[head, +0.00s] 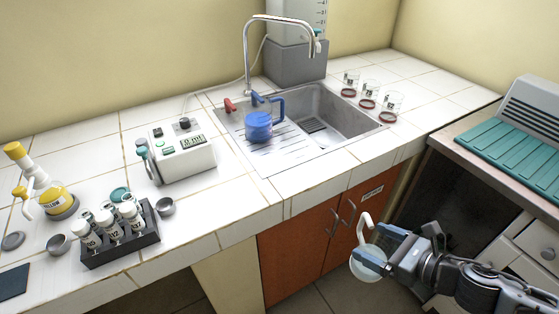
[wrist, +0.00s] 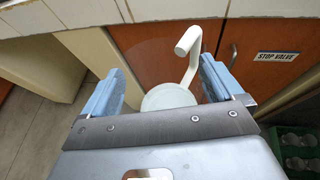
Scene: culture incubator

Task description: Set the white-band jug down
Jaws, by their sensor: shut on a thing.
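The white-band jug (head: 364,272) is a pale, clear jug with a tall white handle, in front of the orange cabinet doors and below the counter's front edge. My gripper (head: 381,249) is shut on it, with blue fingers at its upper part. In the wrist view, the white handle (wrist: 190,65) and a round white part of the jug (wrist: 168,97) show between the two blue fingers of my gripper (wrist: 165,90). The jug hangs in the air, apart from the counter. Its lower part is hidden in the wrist view.
The white tiled counter (head: 235,215) has free room at its front. A blue jug (head: 259,126) stands on the sink's drainboard (head: 270,152). Several beakers (head: 369,94) stand behind the sink's right side. A vial rack (head: 120,246) and a grey-white device (head: 184,156) stand left.

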